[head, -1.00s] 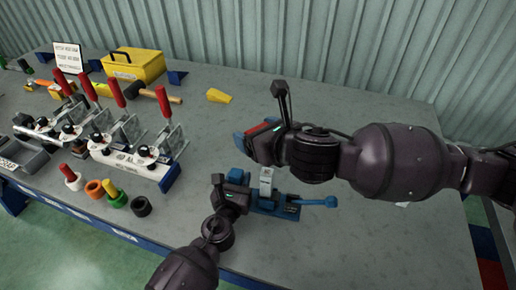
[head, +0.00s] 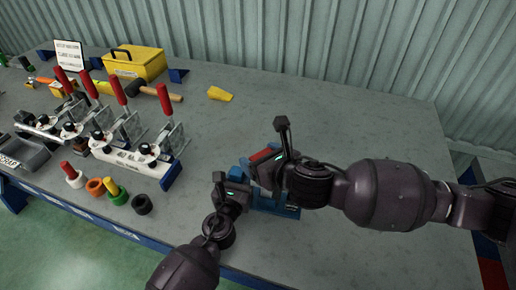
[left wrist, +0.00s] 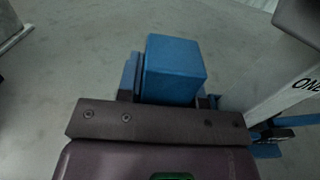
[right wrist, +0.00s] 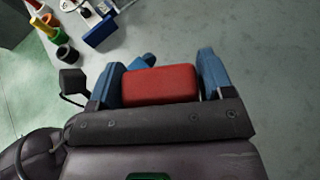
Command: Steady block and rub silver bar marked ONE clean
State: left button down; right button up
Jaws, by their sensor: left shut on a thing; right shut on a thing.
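A blue block (left wrist: 175,70) sits between my left gripper's fingers in the left wrist view. The left gripper (head: 243,193) is shut on it, low at the table. A silver bar (left wrist: 262,92) marked ONE stands beside the block in the left wrist view. In the head view my right arm mostly hides the bar. My right gripper (head: 264,165) is shut on a red block (right wrist: 160,85), with blue pieces on both sides of it in the right wrist view. It is close over the blue fixture (head: 275,207). I cannot tell whether the red block touches the bar.
Clamps with red handles (head: 118,88) stand on the left of the table, with coloured cups in front. A yellow box (head: 134,62), a mallet (head: 160,95) and a yellow wedge (head: 219,94) lie further back. The table's back right is clear.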

jog(key=shift+s+d, duration=0.2)
jog(key=shift+d, duration=0.7)
jog(key=shift+s+d, duration=0.2)
jog(key=shift+d, duration=0.7)
jog(key=shift+w+a, duration=0.2)
jog(key=shift+a, duration=0.75)
jog(key=shift+w+a, duration=0.2)
jog(key=shift+a, duration=0.75)
jog(key=shift+w+a+r, duration=0.1)
jog(key=shift+a, duration=0.1)
jog(key=shift+r, duration=3.95)
jog(key=shift+f, duration=0.1)
